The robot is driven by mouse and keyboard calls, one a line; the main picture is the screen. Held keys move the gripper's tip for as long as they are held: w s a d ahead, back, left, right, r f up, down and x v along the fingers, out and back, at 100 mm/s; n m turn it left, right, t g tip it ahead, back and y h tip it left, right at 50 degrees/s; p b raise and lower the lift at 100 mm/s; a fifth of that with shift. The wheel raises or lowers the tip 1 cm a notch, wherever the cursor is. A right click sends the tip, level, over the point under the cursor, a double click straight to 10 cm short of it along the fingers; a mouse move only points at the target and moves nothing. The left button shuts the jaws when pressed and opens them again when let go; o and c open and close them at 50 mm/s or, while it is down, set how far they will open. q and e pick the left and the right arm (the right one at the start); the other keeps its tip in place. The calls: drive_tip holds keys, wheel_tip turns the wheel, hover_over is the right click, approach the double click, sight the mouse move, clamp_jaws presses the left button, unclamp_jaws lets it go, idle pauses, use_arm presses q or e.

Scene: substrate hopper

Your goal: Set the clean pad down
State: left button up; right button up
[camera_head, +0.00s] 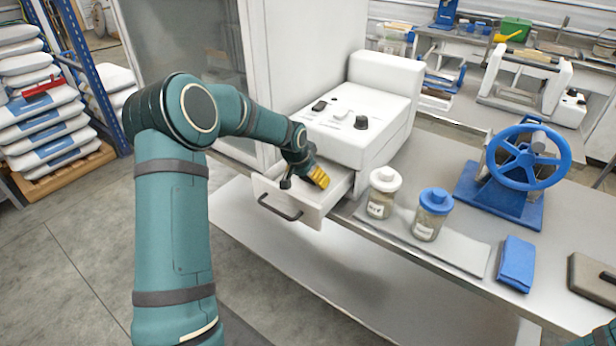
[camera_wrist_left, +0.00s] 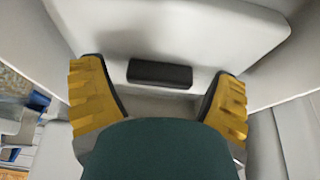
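My left gripper (camera_head: 318,177) is over the pulled-out white drawer (camera_head: 306,204), its yellow fingers angled down. In the left wrist view its two fingers (camera_wrist_left: 158,95) are spread wide, with nothing held between them. A small black oblong (camera_wrist_left: 160,74) lies beyond and between the fingertips against a pale surface, apart from both; I cannot tell whether it is the clean pad. A folded blue pad or cloth (camera_head: 516,263) lies flat on the grey bench at the right, away from my left gripper. My right gripper is out of view.
The white machine (camera_head: 357,110) stands above the drawer. A white-lidded jar (camera_head: 382,193) and a blue-lidded jar (camera_head: 432,214) stand on a grey mat (camera_head: 465,250). A blue handwheel device (camera_head: 524,160) is behind, and a brown case (camera_head: 592,278) lies at the far right.

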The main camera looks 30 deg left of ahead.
use_arm(q)
drive_tip(key=shift+r, duration=0.1)
drive_tip(key=shift+r, duration=0.25)
drive_tip(key=p+v, duration=0.1)
drive_tip(key=v, duration=1)
drive_tip(key=shift+s+r+p, duration=0.25)
drive_tip(key=shift+r+p, duration=0.05)
drive_tip(key=shift+p, duration=0.1)
